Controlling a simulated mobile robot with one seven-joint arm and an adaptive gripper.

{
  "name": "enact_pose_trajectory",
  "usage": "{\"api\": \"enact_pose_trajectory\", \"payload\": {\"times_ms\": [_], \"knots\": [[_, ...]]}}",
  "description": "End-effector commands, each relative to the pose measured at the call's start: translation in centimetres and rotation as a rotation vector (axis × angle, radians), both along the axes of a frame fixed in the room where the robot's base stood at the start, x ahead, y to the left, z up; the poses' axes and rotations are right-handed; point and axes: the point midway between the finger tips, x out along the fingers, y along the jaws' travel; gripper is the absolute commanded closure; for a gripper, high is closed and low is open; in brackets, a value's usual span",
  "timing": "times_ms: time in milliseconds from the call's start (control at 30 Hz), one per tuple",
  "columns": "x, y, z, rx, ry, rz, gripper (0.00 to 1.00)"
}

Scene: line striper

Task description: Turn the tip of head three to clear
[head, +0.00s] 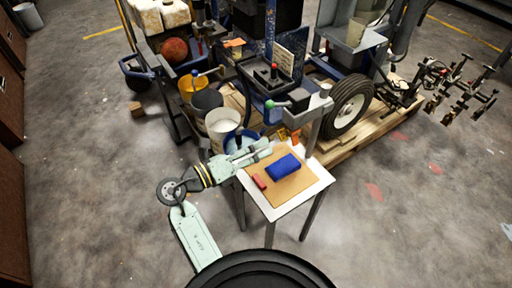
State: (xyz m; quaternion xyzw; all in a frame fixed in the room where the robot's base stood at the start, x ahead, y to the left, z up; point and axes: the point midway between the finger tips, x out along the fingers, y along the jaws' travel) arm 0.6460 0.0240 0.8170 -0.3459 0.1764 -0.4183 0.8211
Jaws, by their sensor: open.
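The line striper (275,75) stands on a wooden pallet at the upper middle. A dark bracket with several spray heads (455,92) sticks out at its right, well away from my gripper. The heads are too small here to tell which is head three or how its tip is turned. My gripper (264,152) is at the end of my pale green arm, by the back left edge of a small table. It looks open, with nothing seen in it. Its fingers are small and hard to make out.
The small table (318,180) carries a brown board, a blue block (284,166) and a red piece (259,181). Buckets, including a white one (221,125), stand behind my arm. A tyre (349,102) and the pallet (330,152) lie beyond the table.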

Motion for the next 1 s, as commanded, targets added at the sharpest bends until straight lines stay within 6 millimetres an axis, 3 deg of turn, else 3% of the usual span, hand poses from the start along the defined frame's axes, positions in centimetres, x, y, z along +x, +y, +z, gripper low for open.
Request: {"api": "enact_pose_trajectory", "payload": {"times_ms": [133, 267, 333, 800, 1000], "knots": [[0.0, 0.1, -0.2, 0.074, -0.102, -0.001, 0.58], [-0.1, 0.5, -0.3, 0.263, -0.360, -0.004, 0.67], [-0.1, 0.7, -0.3, 0.397, -0.544, -0.006, 0.71], [-1.0, 2.0, -0.2, 1.306, -1.804, -0.008, 0.71], [-1.5, 2.2, -0.2, 1.640, -2.266, -0.003, 0.71]]}}
